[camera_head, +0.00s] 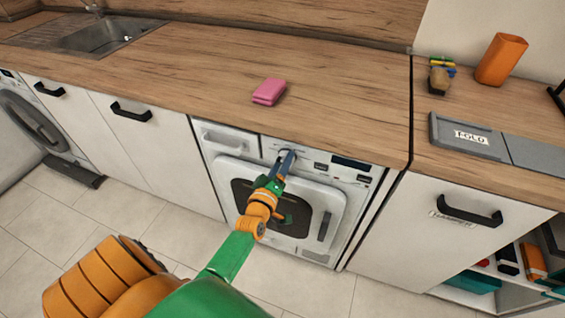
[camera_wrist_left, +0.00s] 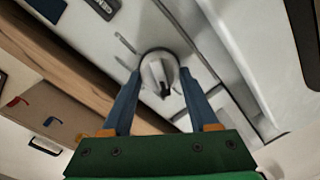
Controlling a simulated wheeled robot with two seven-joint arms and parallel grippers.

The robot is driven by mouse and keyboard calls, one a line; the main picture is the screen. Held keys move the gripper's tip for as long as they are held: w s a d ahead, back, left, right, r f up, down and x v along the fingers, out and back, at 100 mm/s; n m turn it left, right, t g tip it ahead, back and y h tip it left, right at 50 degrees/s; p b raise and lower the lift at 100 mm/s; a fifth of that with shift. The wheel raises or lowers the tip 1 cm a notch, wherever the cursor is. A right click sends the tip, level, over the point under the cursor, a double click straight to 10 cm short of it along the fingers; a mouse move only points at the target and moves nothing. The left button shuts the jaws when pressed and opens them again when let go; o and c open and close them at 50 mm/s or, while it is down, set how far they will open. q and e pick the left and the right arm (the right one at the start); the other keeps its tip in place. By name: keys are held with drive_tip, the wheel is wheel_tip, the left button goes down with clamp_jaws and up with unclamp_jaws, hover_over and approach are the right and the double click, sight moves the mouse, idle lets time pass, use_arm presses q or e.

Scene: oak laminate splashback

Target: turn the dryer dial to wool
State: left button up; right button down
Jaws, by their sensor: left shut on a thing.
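The white dryer (camera_head: 234,165) stands under the worktop, with its dial at the top of its front panel. In the head view my left gripper (camera_head: 286,158) is at that panel and mostly covers the dial. In the left wrist view the round grey dial (camera_wrist_left: 158,72) with a dark pointer mark sits between the two blue fingers of my left gripper (camera_wrist_left: 160,85), which are shut on it. The dial's printed labels are too small to read. My right gripper is not in view.
A pink folded cloth or sponge (camera_head: 269,91) lies on the wooden worktop (camera_head: 190,75) above the dryer. A sink (camera_head: 105,36) is at the far left. An orange cup (camera_head: 501,59) and a grey FOLD board (camera_head: 468,137) are on the right.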

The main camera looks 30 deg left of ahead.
use_arm(q)
drive_tip(key=shift+f+n, duration=0.15)
drive_tip(key=shift+n, duration=1.35)
drive_tip(key=o, duration=1.4)
drive_tip(key=v, duration=0.7)
drive_tip(key=shift+s, duration=0.1)
